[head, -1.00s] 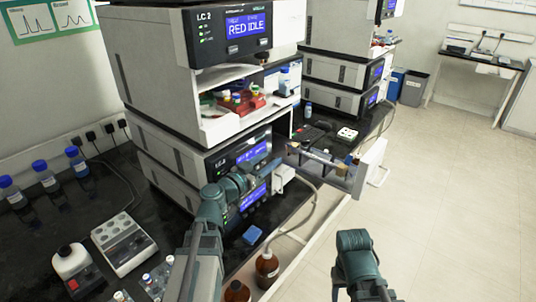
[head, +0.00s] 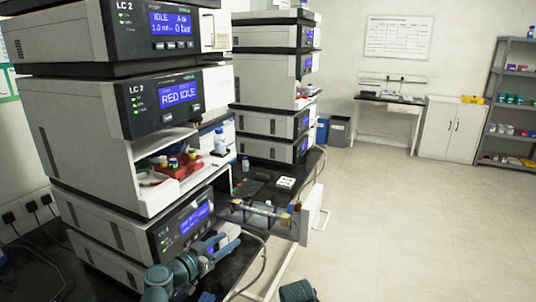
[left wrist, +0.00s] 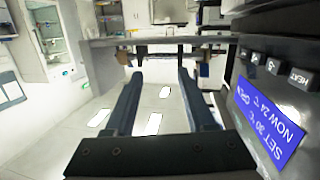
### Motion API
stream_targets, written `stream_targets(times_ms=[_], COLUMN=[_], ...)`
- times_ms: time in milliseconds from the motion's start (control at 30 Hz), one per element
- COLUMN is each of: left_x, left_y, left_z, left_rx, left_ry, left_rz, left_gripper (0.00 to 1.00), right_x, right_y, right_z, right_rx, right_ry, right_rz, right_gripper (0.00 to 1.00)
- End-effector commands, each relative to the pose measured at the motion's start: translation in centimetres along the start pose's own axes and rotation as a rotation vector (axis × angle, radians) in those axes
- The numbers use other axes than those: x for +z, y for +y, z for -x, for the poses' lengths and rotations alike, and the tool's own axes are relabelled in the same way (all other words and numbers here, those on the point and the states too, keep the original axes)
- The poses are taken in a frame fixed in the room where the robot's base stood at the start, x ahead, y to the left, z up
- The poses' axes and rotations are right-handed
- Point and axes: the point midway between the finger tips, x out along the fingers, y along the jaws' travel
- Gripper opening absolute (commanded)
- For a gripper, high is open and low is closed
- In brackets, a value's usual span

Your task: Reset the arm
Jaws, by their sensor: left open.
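My left arm (head: 172,278) comes in at the bottom of the head view. My left gripper (head: 228,238) is in front of the lower right part of the LC 2 stack (head: 88,185), beside the pulled-out drawer (head: 262,222). In the left wrist view its two fingers (left wrist: 160,75) are apart, with nothing between them. A dark panel (left wrist: 285,75) with buttons and a blue temperature display (left wrist: 268,125), upside down, is close at the right there. Only a teal piece of my right arm (head: 298,291) shows at the bottom edge; its gripper is out of frame.
A red rack with small vials (head: 180,167) sits in the stack's open bay. The drawer, with cylindrical items in it, juts into the aisle. A tube (head: 262,262) hangs in front of the bench. The floor (head: 420,220) at the right is clear.

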Motion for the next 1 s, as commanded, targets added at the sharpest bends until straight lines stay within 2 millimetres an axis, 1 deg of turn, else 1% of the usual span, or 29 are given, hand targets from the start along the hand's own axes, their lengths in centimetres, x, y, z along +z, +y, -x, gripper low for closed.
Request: stream_targets(times_ms=[33,67,100,167,200,267,300,367,400,500,533,600,700,833,1000], left_x=[1.0,2.1,3.6,5.9,7.5,9.8,11.2,13.0,14.0,15.7,16.0,16.4,16.4,16.3,16.3], left_y=[3.4,5.4,7.8,11.0,12.9,15.3,16.6,18.0,18.6,19.2,19.3,19.2,18.9,18.5,18.3], left_z=[-1.1,-1.6,-1.9,-2.0,-1.7,-0.8,0.0,1.4,2.5,5.1,5.8,7.2,8.7,9.7,9.9], left_rx=[0.086,0.133,0.189,0.251,0.278,0.297,0.293,0.264,0.229,0.104,0.062,-0.039,-0.161,-0.254,-0.278], left_ry=[-0.089,-0.153,-0.246,-0.393,-0.497,-0.656,-0.764,-0.921,-1.019,-1.225,-1.274,-1.365,-1.443,-1.484,-1.493], left_rz=[0.016,0.03,0.048,0.074,0.089,0.108,0.117,0.126,0.128,0.122,0.118,0.107,0.092,0.083,0.082], left_gripper=[0.55,0.55,0.55,0.55,0.55,0.55,0.55,0.55,0.55,0.55,0.55,0.55,0.55,0.55,0.55], right_x=[0.1,0.1,0.1,0.1,0.1,0.1,0.2,0.2,0.2,0.2,0.3,0.3,0.3,0.3,0.3], right_y=[0.1,0.1,0.1,0.2,0.2,0.2,0.3,0.3,0.3,0.4,0.4,0.4,0.5,0.5,0.5], right_z=[0.8,1.1,1.4,1.9,2.2,2.6,2.9,3.4,3.6,4.2,4.4,4.6,4.9,5.0,5.0], right_rx=[0.0,0.0,0.0,0.0,0.0,0.0,0.0,0.0,0.0,0.0,0.0,0.0,0.0,0.0,0.0], right_ry=[0.0,0.0,0.0,0.0,0.0,0.0,0.0,0.0,0.0,0.0,0.0,0.0,0.0,0.0,0.0], right_rz=[0.0,0.0,0.0,0.0,0.0,0.0,0.0,0.0,0.0,0.0,0.0,0.0,0.0,0.0,0.0], right_gripper=[0.55,0.55,0.55,0.55,0.55,0.55,0.55,0.55,0.55,0.55,0.55,0.55,0.55,0.55,0.55])
